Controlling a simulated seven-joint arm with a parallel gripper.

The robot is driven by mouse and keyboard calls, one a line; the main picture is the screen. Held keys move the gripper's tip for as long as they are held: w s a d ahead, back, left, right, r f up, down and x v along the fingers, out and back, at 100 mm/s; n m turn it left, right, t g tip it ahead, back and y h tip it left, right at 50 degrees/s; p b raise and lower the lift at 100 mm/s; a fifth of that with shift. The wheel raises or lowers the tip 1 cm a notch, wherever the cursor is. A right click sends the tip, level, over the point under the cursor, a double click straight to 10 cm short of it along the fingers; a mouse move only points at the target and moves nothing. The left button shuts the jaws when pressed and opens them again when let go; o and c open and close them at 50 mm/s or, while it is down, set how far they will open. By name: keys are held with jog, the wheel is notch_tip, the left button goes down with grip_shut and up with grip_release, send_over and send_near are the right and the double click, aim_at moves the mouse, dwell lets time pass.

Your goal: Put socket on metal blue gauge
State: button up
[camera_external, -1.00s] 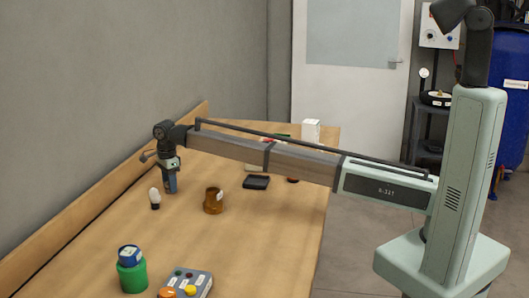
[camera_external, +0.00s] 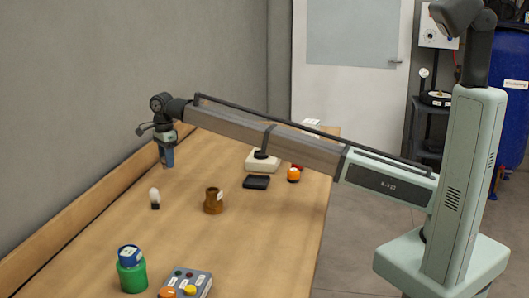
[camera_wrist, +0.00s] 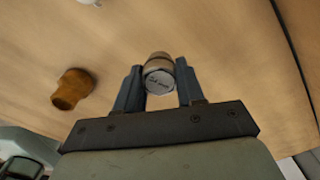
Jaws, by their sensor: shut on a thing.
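My gripper (camera_external: 167,161) is raised above the far left part of the table. In the wrist view the gripper (camera_wrist: 157,68) has its two fingers on either side of a small round thing (camera_wrist: 158,80) with a tan body and a silver, lettered end face; I take it to be the socket. It is too small to make out in the external view. A blue round piece with a pale face, which looks like the gauge (camera_external: 129,255), sits on a green cylinder (camera_external: 132,277) at the near left, well apart from my gripper.
A white bulb (camera_external: 154,197) and a brown fitting (camera_external: 213,201) stand mid-table. A button box (camera_external: 196,284) is at the near edge. A black block (camera_external: 256,182), a white base with black knob (camera_external: 262,162) and an orange ball (camera_external: 293,175) lie farther back. A wooden ledge borders the left.

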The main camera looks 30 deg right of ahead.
jog(key=s+a+r+n, duration=0.2)
jog(key=s+a, duration=0.8)
jog(key=a, duration=0.1)
notch_tip(320, 180, up, 9)
jog(key=n, duration=0.6)
send_over(128, 250)
jog(key=shift+f, duration=4.65)
jog(key=shift+d+f, duration=0.1)
jog(key=shift+f, duration=0.1)
jog(key=o, duration=1.1)
jog(key=shift+o, duration=0.2)
